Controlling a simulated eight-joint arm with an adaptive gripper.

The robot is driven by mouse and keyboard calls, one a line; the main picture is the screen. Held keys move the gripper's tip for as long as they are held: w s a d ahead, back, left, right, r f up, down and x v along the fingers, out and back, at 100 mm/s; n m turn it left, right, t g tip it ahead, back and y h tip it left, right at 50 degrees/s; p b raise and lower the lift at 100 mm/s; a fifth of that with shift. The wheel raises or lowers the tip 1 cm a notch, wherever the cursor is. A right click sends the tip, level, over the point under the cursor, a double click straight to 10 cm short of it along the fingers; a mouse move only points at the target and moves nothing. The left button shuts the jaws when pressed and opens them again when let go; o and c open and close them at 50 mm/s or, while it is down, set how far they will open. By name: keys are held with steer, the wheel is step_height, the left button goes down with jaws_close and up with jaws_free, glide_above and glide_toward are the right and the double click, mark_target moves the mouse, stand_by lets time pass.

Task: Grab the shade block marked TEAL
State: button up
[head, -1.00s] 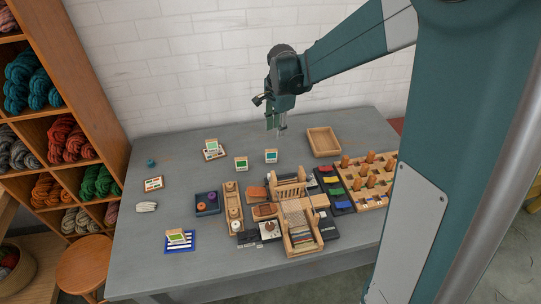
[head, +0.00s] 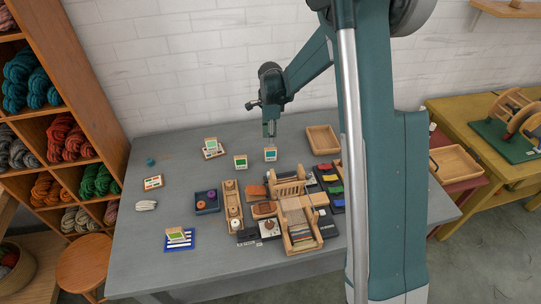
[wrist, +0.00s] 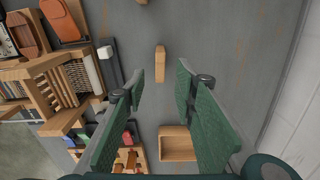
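A small upright block with a teal face (head: 270,154) stands on the grey table; its lettering is too small to read. A similar block with a green face (head: 240,161) stands to its left. My gripper (head: 270,130) points down above and behind the teal-faced block, apart from it. In the wrist view my gripper's fingers (wrist: 160,90) are wide apart with nothing held. From above, what appears to be the teal-faced block (wrist: 160,63) shows as a narrow wooden bar between and beyond the fingertips. Another block's edge (wrist: 142,2) shows at the top.
Green-faced blocks also sit at the back (head: 211,146) and on a blue striped mat (head: 192,247) at front left. An empty wooden tray (head: 322,139) lies right of the teal-faced block. A small loom (head: 300,235) stands in front.

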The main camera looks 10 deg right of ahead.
mark_target(271, 148)
steer(key=shift+f, duration=1.3)
steer(key=shift+f+b, duration=0.45)
steer(key=shift+f, duration=2.15)
jaws_close()
